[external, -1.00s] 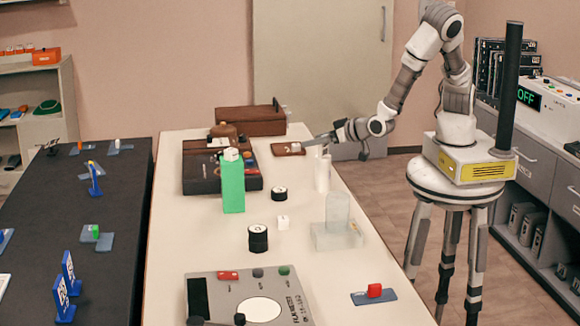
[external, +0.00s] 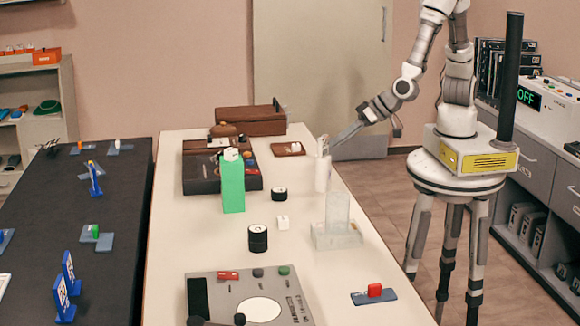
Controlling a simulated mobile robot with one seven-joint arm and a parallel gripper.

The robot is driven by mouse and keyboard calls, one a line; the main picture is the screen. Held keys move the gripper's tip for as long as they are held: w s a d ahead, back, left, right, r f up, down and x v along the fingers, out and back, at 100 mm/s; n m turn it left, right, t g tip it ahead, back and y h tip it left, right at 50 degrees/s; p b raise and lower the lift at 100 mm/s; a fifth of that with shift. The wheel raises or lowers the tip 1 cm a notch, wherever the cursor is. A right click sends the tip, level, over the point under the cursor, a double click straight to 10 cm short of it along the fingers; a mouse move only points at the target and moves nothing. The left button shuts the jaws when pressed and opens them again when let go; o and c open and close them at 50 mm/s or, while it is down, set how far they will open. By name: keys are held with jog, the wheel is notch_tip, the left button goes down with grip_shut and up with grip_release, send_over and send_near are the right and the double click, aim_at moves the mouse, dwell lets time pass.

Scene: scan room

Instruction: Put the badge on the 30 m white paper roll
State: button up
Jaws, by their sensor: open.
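A white upright cylinder (external: 322,174), which looks like the white paper roll, stands near the right edge of the pale table. A small pale piece (external: 323,144) shows at its top; I cannot tell whether it is the badge or part of my fingertips. My gripper (external: 333,147) is open and points down to the left, its tips at the upper right side of the roll. Whether they touch it is unclear. A brown plate (external: 280,149) with a small white piece lies behind the roll. I cannot identify the badge surely.
A brown box (external: 250,122) is at the back. A grey device (external: 228,291) is at the front.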

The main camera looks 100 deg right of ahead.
jog(key=s+a+r+n+g+y, duration=0.1)
jog(key=s+r+n+y, duration=0.1)
jog(key=r+y, duration=0.3)
jog(key=s+a+r+n+y, duration=0.1)
jog(key=a+r+n+y, duration=0.1)
jog(key=r, duration=0.5)
jog(key=s+d+r+n+g+h, duration=0.2)
jog(key=s+d+r, duration=0.3)
jog(key=s+d, duration=0.7)
jog(key=s+n+h, duration=0.1)
jog(key=s, duration=0.1)
jog(key=shift+s+r+n+h, duration=0.15)
jog(key=shift+s+n+h, duration=0.25)
